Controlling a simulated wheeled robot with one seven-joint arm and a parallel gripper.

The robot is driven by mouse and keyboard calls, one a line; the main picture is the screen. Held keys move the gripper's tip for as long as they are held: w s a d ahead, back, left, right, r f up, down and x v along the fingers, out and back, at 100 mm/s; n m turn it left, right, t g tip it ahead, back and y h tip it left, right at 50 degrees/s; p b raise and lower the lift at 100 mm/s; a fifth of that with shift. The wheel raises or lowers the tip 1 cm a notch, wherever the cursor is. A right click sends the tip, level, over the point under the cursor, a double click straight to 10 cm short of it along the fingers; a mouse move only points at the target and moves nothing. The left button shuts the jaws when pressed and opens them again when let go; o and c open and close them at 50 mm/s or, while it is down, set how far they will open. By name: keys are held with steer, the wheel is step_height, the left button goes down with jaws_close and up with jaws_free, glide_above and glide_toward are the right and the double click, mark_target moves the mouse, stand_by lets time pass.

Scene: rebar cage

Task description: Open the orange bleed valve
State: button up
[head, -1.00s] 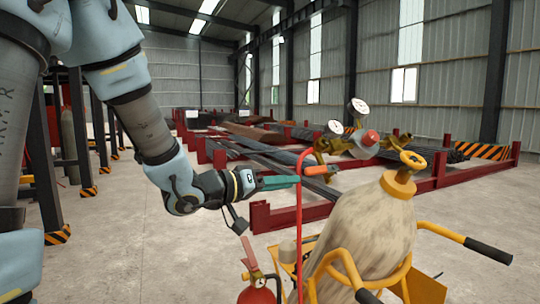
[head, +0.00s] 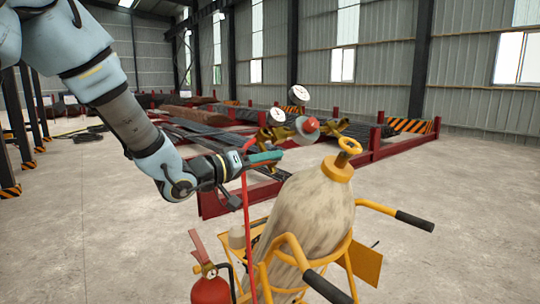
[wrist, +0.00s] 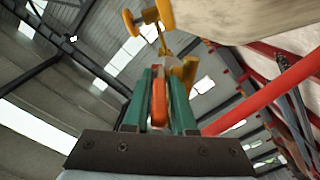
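The orange bleed valve (wrist: 159,104) shows in the wrist view as a narrow orange piece between the two green fingers of my gripper (wrist: 160,85). The fingers lie close along both its sides and look shut on it. In the head view my gripper (head: 272,157) reaches in from the left, just below the brass regulator (head: 288,132) with its two round gauges. The valve is too small and covered to make out there. The regulator sits beside the neck of a worn, tilted gas cylinder (head: 312,205) with a yellow handwheel (head: 349,145).
A red hose (head: 247,215) hangs past my gripper. The cylinder stands in a yellow cart with black-gripped handles (head: 395,215). A red fire extinguisher (head: 210,290) is at the bottom. Red racks (head: 217,204) with rebar lie behind. The floor at left and right is clear.

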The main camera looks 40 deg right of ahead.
steer(key=shift+d, duration=0.15)
steer(key=shift+c, duration=0.3)
jaws_close()
stand_by(1.1)
